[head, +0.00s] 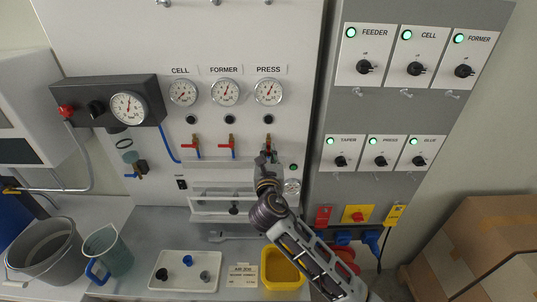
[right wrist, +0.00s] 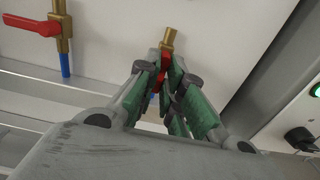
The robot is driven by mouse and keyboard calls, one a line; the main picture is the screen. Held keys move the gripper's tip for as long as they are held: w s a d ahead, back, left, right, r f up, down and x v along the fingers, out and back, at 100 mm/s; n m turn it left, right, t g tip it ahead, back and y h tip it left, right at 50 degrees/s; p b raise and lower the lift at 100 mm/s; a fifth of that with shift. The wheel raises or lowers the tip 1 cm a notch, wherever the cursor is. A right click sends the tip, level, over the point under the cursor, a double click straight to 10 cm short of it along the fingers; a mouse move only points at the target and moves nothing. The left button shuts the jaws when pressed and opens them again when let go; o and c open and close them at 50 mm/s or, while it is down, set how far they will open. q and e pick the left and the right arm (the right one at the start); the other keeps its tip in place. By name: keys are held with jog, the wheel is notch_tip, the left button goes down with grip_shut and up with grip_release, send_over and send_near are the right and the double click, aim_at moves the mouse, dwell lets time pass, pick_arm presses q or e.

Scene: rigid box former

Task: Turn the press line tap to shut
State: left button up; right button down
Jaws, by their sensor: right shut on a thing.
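The press line tap (head: 268,141) is on the white panel below the gauge marked PRESS. In the right wrist view its brass body (right wrist: 168,40) rises above my fingers, with its red handle (right wrist: 164,68) between them. My right gripper (head: 267,158) is shut on that handle; its green finger pads (right wrist: 170,88) lie on both sides of it. The visible bit of handle looks roughly in line with the pipe, but the fingers cover most of it. My left gripper is not in view.
The former tap (head: 232,146) and cell tap (head: 196,147) are left of the press tap, handles sideways. The press gauge (head: 268,92) is above. A ledge (head: 215,206) runs below; a yellow bin (head: 283,268) and white tray (head: 160,280) stand on the bench.

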jog(key=shift+m, duration=0.5)
jog(key=shift+a+r+m+b, duration=0.25)
jog(key=shift+m+b, duration=0.15)
jog(key=shift+m, duration=2.2)
jog(key=shift+a+r+m+b, duration=0.25)
jog(key=shift+a+m+b, duration=0.1)
jog(key=shift+m, duration=2.25)
jog(key=shift+a+r+m+b, duration=0.25)
jog(key=shift+m+b, duration=0.15)
jog(key=shift+m, duration=2.2)
jog(key=c, duration=1.5)
grip_release()
jog(key=shift+d, duration=0.1)
jog(key=shift+c, duration=0.2)
